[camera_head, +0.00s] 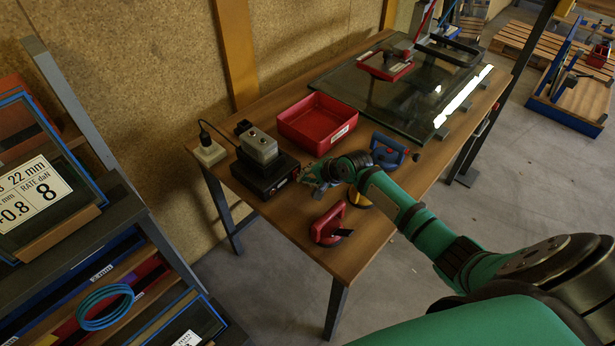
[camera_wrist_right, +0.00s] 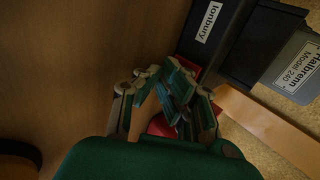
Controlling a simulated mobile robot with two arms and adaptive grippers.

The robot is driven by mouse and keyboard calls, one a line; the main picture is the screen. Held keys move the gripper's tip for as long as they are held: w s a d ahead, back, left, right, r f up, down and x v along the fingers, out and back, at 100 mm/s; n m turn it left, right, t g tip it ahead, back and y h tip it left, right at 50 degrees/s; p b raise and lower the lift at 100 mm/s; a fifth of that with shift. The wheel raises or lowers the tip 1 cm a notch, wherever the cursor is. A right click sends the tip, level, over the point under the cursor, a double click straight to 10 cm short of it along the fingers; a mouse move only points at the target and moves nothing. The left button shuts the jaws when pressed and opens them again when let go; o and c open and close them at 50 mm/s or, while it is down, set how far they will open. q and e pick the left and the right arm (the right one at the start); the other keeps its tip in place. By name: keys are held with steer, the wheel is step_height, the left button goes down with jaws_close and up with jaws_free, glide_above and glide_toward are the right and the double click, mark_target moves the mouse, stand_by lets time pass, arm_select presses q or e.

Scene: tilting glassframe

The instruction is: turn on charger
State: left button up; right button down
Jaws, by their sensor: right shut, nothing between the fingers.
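The charger (camera_head: 258,182) is a low black box on the left end of the wooden table, with a grey block (camera_head: 258,146) standing on it. In the right wrist view the charger (camera_wrist_right: 229,35) has an "Ionbury" label, and the grey block (camera_wrist_right: 295,70) reads "Halbrenn Model 240". My right gripper (camera_head: 305,177) is shut and empty, its fingertips close to the charger's front. Its fingers (camera_wrist_right: 178,75) also show in the wrist view, with red patches behind them that I cannot identify. I cannot tell whether the fingertips touch the charger. My left gripper is not in view.
A red tray (camera_head: 316,124) stands just behind my right gripper. A red suction lifter (camera_head: 328,224) lies nearer the front edge, and a blue one (camera_head: 388,150) lies beyond my wrist. A glass pane (camera_head: 415,95) covers the far end. A white socket (camera_head: 210,153) is beside the charger.

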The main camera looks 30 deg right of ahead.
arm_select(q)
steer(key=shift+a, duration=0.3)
arm_select(e)
steer(key=shift+w+a+f+b, duration=0.1)
steer(key=shift+f+b, duration=0.15)
steer(key=shift+b, duration=0.1)
steer(key=shift+w+f+t+b, duration=0.1)
steer(key=shift+w+t+b, duration=0.1)
steer(key=shift+t+b, duration=0.25)
steer(key=shift+r+p, duration=1.1)
steer(key=shift+p, duration=0.3)
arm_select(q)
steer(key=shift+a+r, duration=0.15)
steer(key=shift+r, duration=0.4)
arm_select(e)
steer(key=v, duration=1.2)
steer(key=shift+f, duration=0.2)
